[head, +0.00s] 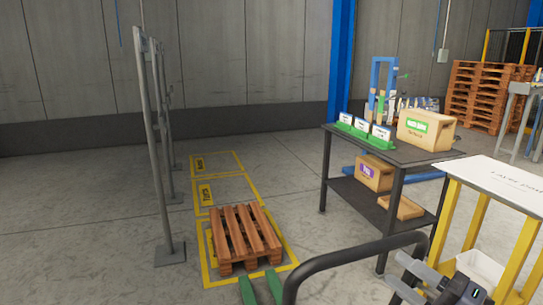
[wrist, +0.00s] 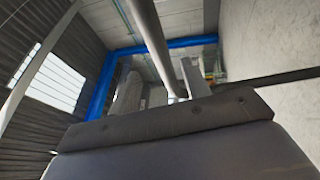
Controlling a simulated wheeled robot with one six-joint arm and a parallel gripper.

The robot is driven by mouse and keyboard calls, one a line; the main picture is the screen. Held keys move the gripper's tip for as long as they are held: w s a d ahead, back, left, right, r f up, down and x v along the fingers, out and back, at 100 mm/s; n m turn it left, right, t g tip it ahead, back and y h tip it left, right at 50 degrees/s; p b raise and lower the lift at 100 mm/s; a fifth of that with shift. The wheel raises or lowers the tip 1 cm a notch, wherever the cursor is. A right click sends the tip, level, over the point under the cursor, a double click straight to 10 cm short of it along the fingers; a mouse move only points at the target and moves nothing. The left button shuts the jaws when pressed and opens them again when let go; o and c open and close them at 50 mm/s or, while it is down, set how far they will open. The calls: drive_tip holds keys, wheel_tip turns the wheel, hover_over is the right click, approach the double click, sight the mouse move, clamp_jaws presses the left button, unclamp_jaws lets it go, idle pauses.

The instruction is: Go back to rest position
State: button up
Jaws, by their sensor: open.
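My gripper (head: 399,271) is at the lower right of the head view, low beside the yellow-legged stand. Its two grey fingers stand apart with nothing visible between them. That view looks up along the walls and a blue frame. No object is held.
A black table (head: 415,158) carries a carton (head: 426,130) and several green-based packs. A white-topped stand (head: 495,180) with yellow legs is close at right. A wooden pallet (head: 240,235) lies in a yellow floor marking. Grey posts (head: 157,150) stand left. Left floor is clear.

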drive_tip(key=x, duration=1)
drive_tip(key=shift+w+p, duration=0.35)
drive_tip(key=shift+w, duration=0.15)
